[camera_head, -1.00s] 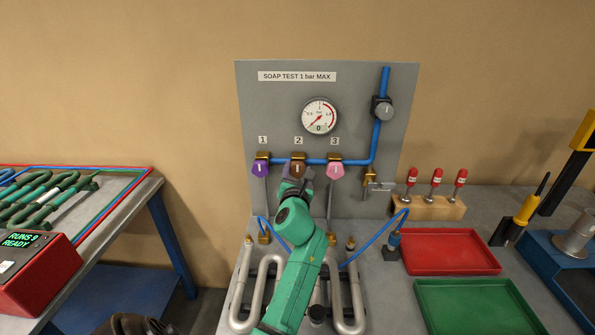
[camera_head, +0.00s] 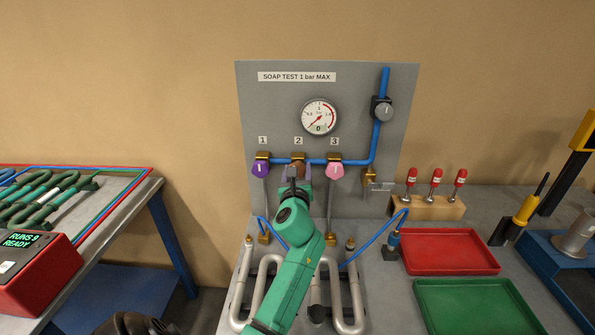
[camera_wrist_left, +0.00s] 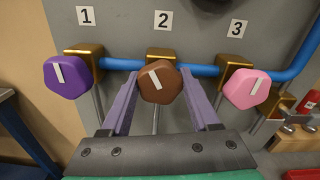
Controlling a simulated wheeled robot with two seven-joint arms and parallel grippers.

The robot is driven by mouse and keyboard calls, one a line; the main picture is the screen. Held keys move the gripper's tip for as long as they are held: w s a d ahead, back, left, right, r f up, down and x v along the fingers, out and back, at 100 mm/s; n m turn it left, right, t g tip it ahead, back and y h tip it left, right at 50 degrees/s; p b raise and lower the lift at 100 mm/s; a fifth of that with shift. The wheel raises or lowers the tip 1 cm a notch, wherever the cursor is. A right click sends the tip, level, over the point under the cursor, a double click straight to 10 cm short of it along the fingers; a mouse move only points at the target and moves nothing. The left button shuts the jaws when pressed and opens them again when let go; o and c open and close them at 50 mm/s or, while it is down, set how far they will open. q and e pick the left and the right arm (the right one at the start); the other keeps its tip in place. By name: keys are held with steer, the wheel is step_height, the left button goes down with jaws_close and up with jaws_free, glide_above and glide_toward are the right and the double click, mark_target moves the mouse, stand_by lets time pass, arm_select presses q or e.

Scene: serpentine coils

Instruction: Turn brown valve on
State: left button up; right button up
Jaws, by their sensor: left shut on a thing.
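The brown valve (camera_wrist_left: 160,82) is a hexagonal knob under label 2, the middle one of three on the grey panel. Its white mark leans slightly left of upright in the wrist view. My left gripper (camera_head: 297,173) reaches up to it from below. In the wrist view its two purple fingers (camera_wrist_left: 159,92) stand on either side of the knob and are shut on it. In the head view the gripper hides most of the brown valve (camera_head: 298,170). My right gripper is not in view.
The purple knob (camera_head: 260,170) and pink knob (camera_head: 336,170) sit close on either side. A pressure gauge (camera_head: 319,117) above points near its 0. Silver coils (camera_head: 346,290) stand below. Red (camera_head: 450,268) and green (camera_head: 475,282) trays lie right.

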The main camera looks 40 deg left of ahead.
arm_select(q)
steer(key=n, duration=0.3)
steer(key=shift+f+n, duration=0.1)
steer(key=shift+n, duration=0.3)
steer(key=n+b, duration=0.1)
steer(key=n, duration=0.2)
steer(key=shift+n, duration=0.3)
steer(key=n+b, duration=0.1)
steer(key=n, duration=0.2)
steer(key=shift+n, duration=0.3)
steer(key=n+b, duration=0.1)
steer(key=n, duration=0.2)
steer(key=shift+n, duration=0.3)
steer(key=n+b, duration=0.2)
steer(key=n, duration=0.2)
steer(key=shift+n, duration=0.3)
steer(key=n+b, duration=0.1)
steer(key=n, duration=0.2)
steer(key=shift+n, duration=0.3)
steer(key=n+b, duration=0.1)
steer(key=n, duration=0.2)
steer(key=shift+n, duration=0.3)
steer(key=shift+n+b, duration=0.8)
steer(key=shift+n, duration=1.2)
